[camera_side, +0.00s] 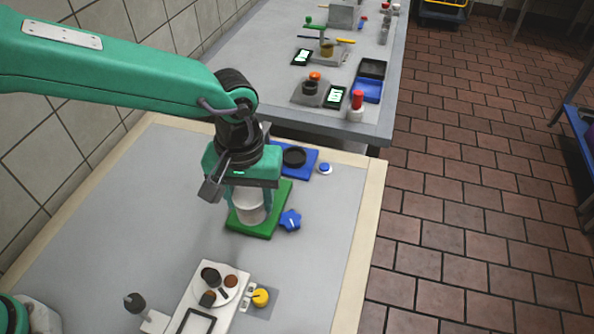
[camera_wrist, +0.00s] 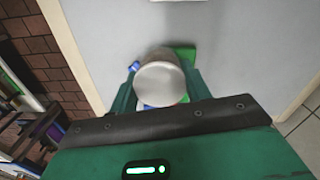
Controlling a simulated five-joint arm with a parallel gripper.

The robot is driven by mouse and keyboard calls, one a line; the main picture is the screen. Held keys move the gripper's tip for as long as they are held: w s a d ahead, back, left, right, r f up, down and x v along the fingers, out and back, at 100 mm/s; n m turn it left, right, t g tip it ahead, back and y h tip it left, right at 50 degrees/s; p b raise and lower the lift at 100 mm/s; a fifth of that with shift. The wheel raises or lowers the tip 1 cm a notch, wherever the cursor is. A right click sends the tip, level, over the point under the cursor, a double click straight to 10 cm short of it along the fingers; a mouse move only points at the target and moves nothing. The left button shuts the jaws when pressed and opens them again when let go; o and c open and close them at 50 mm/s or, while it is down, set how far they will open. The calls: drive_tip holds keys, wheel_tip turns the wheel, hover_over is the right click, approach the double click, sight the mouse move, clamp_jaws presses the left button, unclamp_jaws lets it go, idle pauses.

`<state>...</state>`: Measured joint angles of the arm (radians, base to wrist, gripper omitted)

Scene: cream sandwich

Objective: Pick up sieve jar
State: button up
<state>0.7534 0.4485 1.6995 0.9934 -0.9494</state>
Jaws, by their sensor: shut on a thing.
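The sieve jar (camera_side: 250,208) is a whitish cylinder under my gripper (camera_side: 253,199), upright in the side view. My gripper's green fingers close on it from both sides. The jar stands over a green board (camera_side: 283,198); I cannot tell whether it touches the board or is slightly above it. In the wrist view the jar's round pale top (camera_wrist: 160,84) sits between the fingers. My gripper hides the jar's upper part in the side view.
A blue star-shaped piece (camera_side: 290,220) lies at the green board's right corner. Behind is a blue board (camera_side: 306,167) with a black ring, beside a small round piece (camera_side: 325,169). A white board with a plate (camera_side: 217,277) and a yellow knob (camera_side: 261,297) are in front. Grey table at left is clear.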

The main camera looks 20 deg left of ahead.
drive_tip(key=s+d+r, duration=0.2)
drive_tip(key=s+r, duration=0.1)
drive_tip(key=s, duration=0.2)
drive_tip(key=shift+w, duration=0.1)
idle(0.6)
